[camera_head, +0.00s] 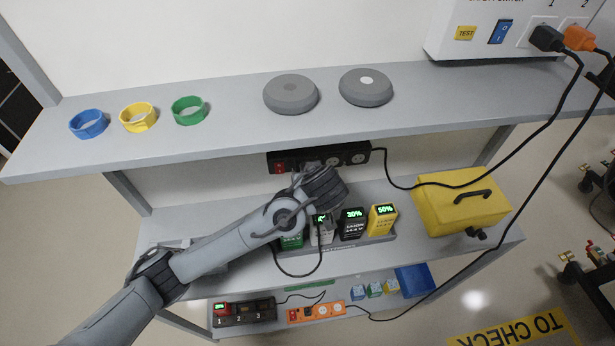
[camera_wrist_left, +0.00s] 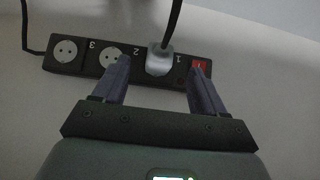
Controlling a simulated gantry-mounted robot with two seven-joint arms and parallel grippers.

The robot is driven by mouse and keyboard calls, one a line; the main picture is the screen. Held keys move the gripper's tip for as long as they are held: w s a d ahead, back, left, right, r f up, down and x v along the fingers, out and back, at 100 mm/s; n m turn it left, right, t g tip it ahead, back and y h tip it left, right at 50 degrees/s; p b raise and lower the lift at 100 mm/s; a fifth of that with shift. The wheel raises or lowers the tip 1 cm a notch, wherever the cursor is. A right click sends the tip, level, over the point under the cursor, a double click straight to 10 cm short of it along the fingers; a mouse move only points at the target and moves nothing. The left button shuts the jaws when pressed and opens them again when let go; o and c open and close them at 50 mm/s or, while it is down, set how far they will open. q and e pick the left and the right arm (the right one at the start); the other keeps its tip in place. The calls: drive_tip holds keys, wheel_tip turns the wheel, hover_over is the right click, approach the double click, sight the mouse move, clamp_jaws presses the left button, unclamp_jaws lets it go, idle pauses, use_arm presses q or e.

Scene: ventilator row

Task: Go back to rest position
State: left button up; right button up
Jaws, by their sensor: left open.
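My left arm comes in from the left in the head view and reaches over the middle shelf. My left gripper (camera_wrist_left: 158,78) is open in the left wrist view, its two fingers pointing at a black power strip (camera_wrist_left: 90,62). A grey plug (camera_wrist_left: 159,60) sits in the strip's socket 1, between the fingertips in the picture; I cannot tell whether they touch it. In the head view the power strip (camera_head: 350,158) is on the back of the middle level, partly hidden by my wrist. My right gripper is in neither view.
Batteries, including a black one (camera_head: 353,224) and a yellow one (camera_head: 382,219), stand below my wrist. A yellow case (camera_head: 462,202) is to the right. Blue (camera_head: 89,131), yellow (camera_head: 138,123) and green rings (camera_head: 188,115) and grey discs (camera_head: 366,92) lie on the top shelf.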

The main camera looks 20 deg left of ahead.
use_arm(q)
drive_tip(key=b+v, duration=0.1)
drive_tip(key=v, duration=0.5)
drive_tip(key=s+f+m+g+h+p, duration=0.2)
drive_tip(key=s+f+m+h, duration=0.25)
drive_tip(key=s+f, duration=0.7)
drive_tip(key=s+a+f+m+g+p, duration=0.1)
drive_tip(key=s+a+f+m, duration=0.1)
drive_tip(key=s, duration=0.6)
drive_tip(key=s+a+f+m+p, duration=0.1)
drive_tip(key=s+a+f, duration=0.1)
drive_tip(key=s+a, duration=0.3)
drive_tip(key=s, duration=0.4)
drive_tip(key=shift+f+m+g, duration=0.35)
drive_tip(key=shift+g, duration=0.05)
